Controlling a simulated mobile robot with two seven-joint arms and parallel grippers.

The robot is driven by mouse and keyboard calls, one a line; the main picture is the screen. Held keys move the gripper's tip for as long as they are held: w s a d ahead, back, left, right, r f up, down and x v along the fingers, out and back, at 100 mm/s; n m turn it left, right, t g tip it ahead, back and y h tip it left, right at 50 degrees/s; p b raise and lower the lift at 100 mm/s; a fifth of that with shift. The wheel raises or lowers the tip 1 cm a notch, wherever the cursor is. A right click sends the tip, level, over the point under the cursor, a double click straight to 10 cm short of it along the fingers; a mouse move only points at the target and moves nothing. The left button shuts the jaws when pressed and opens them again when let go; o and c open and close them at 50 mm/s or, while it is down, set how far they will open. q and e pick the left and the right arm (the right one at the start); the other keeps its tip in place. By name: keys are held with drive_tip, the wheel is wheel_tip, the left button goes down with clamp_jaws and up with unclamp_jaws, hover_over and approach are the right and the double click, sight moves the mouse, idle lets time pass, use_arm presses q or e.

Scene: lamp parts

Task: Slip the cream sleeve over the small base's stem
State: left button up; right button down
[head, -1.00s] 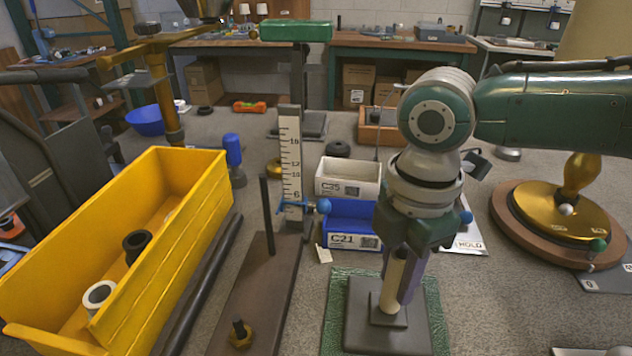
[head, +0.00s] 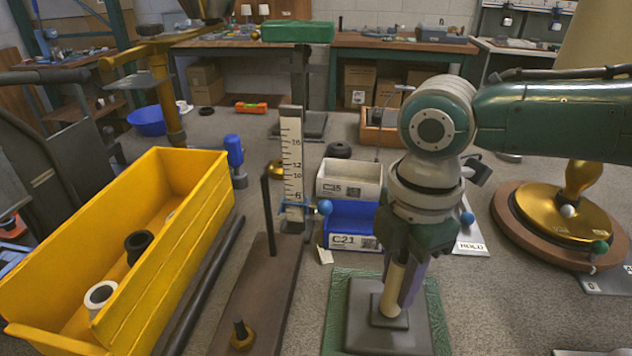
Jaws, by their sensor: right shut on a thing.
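The small base (head: 362,333) is a dark grey square plate with a smaller raised block in its middle, lying on a green mat. The cream sleeve (head: 394,289) stands slightly tilted in the picture, its lower end at the raised block. No stem shows beside or below it, so the stem is hidden; I cannot tell whether the sleeve sits fully down. My right gripper (head: 406,280) comes from above and is shut on the sleeve, with a purplish finger along its right side. The sleeve's top is hidden by the gripper. My left gripper is not in view.
A yellow bin (head: 185,230) with a black ring and a white ring stands at left. A brown board with an upright dark rod (head: 268,215) lies left of the mat. A blue C21 box (head: 350,225) and a ruler stand (head: 292,160) are behind; a brass disc base (head: 560,225) is right.

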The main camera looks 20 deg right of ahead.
drive_tip(key=shift+f, duration=0.15)
idle(0.5)
drive_tip(key=c, duration=0.6)
unclamp_jaws()
drive_tip(key=shift+o, duration=0.2)
